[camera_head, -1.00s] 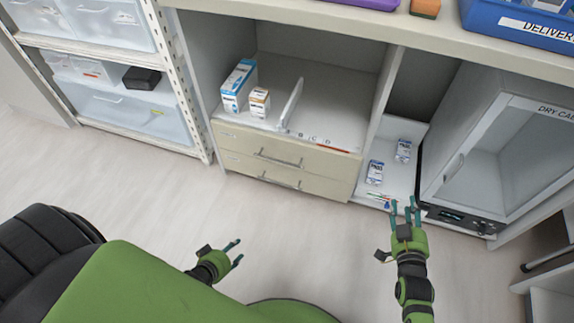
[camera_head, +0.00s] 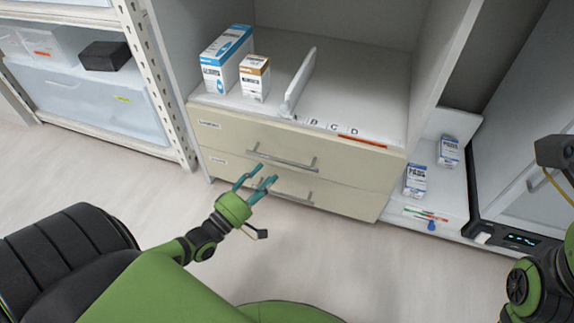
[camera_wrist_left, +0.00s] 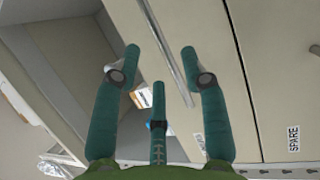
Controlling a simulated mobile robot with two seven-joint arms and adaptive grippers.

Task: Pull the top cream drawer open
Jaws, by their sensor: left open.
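The top cream drawer (camera_head: 350,150) is shut, under the open shelf of the cabinet. Its grey bar handle (camera_head: 282,161) runs across its front. A second cream drawer (camera_head: 345,198) with a like handle (camera_head: 290,193) is below it, also shut. My left gripper (camera_head: 264,180) is open and empty in front of the drawers, a little below the top handle and apart from it in the head view. In the left wrist view its teal fingers (camera_wrist_left: 160,62) are spread, with a bar handle (camera_wrist_left: 172,45) beyond them. My right arm shows at the right edge; its fingertips are out of view.
Boxes (camera_head: 226,62) and a white divider (camera_head: 300,82) stand on the shelf above the drawers. A rack with clear bins (camera_head: 85,100) is at left. Small boxes (camera_head: 415,180) sit on a low white shelf at right. The floor (camera_head: 330,260) before the drawers is clear.

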